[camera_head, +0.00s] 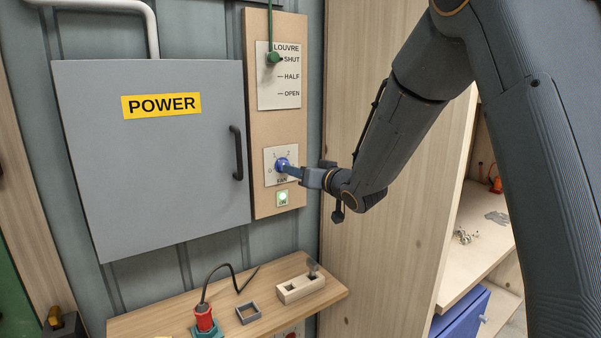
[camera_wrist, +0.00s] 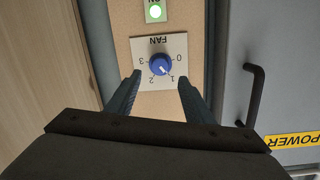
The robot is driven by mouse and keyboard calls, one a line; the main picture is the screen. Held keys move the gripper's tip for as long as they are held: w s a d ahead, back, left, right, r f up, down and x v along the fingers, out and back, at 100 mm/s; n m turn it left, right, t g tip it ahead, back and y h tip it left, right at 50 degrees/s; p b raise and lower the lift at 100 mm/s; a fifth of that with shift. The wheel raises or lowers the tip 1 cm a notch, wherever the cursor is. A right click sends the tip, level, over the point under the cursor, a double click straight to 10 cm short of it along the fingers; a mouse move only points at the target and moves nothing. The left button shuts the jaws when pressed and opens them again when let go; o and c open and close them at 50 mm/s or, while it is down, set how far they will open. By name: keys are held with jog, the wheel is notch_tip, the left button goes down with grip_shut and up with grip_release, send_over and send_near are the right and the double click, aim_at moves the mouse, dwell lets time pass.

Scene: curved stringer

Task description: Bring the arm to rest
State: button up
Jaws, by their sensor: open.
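My arm reaches in from the upper right in the head view. My gripper (camera_head: 292,172) is at the blue fan knob (camera_head: 281,164) on the wooden panel. In the wrist view my gripper (camera_wrist: 160,84) is open, its two fingers to either side of and short of the knob (camera_wrist: 160,65). Nothing is between the fingers. The knob sits on a plate marked FAN with numbers 0 to 3; its pointer mark appears to face near 1. In the head view the fingertips partly cover the plate, so contact there is hard to judge.
A grey POWER cabinet (camera_head: 155,170) with a black handle (camera_head: 236,153) stands left of the panel. A louvre plate (camera_head: 279,90) with a green knob is above, a lit green lamp (camera_head: 282,198) below. A wooden shelf (camera_head: 160,322) holds a red plug (camera_head: 204,318) and blocks.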

jog(key=s+d+f+m+g+h, duration=0.3)
jog(key=s+d+f+g+h, duration=0.35)
jog(key=s+d+f, duration=0.75)
jog(key=s+d+f+g, duration=0.2)
jog(key=s, duration=0.6)
jog(key=s+d+f+g+h, duration=0.1)
jog(key=s+d+f+g, duration=0.1)
jog(key=s, duration=0.6)
jog(key=s+d+f+g+h, duration=0.1)
jog(key=s+d+f+g, duration=0.1)
jog(key=s, duration=0.7)
jog(key=shift+m, duration=0.3)
jog(key=shift+g, duration=0.25)
